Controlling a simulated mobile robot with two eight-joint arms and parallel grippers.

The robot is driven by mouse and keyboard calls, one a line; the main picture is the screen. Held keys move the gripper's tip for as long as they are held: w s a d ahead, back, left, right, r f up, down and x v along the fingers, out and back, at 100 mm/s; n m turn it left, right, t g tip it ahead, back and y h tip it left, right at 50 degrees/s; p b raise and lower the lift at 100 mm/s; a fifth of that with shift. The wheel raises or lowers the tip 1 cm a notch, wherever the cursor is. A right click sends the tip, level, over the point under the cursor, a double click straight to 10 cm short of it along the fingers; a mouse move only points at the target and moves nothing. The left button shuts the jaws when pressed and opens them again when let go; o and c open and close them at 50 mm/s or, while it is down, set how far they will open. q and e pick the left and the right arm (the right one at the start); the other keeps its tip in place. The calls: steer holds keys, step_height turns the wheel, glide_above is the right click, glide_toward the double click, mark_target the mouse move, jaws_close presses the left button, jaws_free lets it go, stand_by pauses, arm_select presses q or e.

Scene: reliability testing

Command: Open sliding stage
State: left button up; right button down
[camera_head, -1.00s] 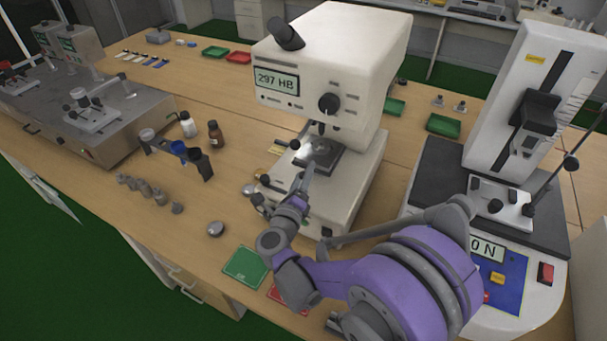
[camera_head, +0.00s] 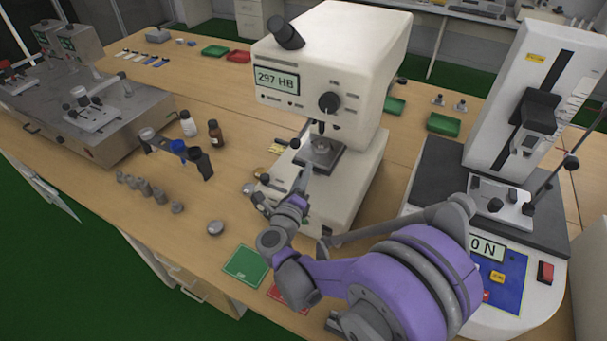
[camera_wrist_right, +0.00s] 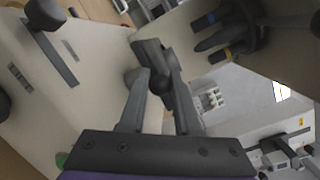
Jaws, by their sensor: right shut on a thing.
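The sliding stage (camera_head: 331,161) is a dark flat plate on the base of the white hardness tester (camera_head: 335,65), under its indenter. A small round sample (camera_head: 320,147) sits on it. My right gripper (camera_head: 303,180) is at the stage's front left side, low against the tester base. In the right wrist view, its fingers (camera_wrist_right: 158,88) are shut on a small dark round knob (camera_wrist_right: 158,80). How the knob joins the stage is hidden in the head view. My left gripper is not in view.
A force tester (camera_head: 540,90) stands at the right, near my right arm. Bottles (camera_head: 215,134), a blue-and-black holder (camera_head: 180,150) and several metal weights (camera_head: 145,188) stand left of the tester. A green pad (camera_head: 246,266) lies at the front edge.

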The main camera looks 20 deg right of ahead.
stand_by(0.9)
steer(key=w+a+b+v, duration=0.1)
steer(key=v, duration=0.7)
steer(key=shift+s+a, duration=0.25)
steer(key=shift+a, duration=0.1)
steer(key=c, duration=0.6)
jaws_free()
steer(key=b+v, duration=0.1)
steer(key=v, duration=0.9)
steer(key=shift+s+a, duration=0.25)
steer(key=shift+s, duration=0.05)
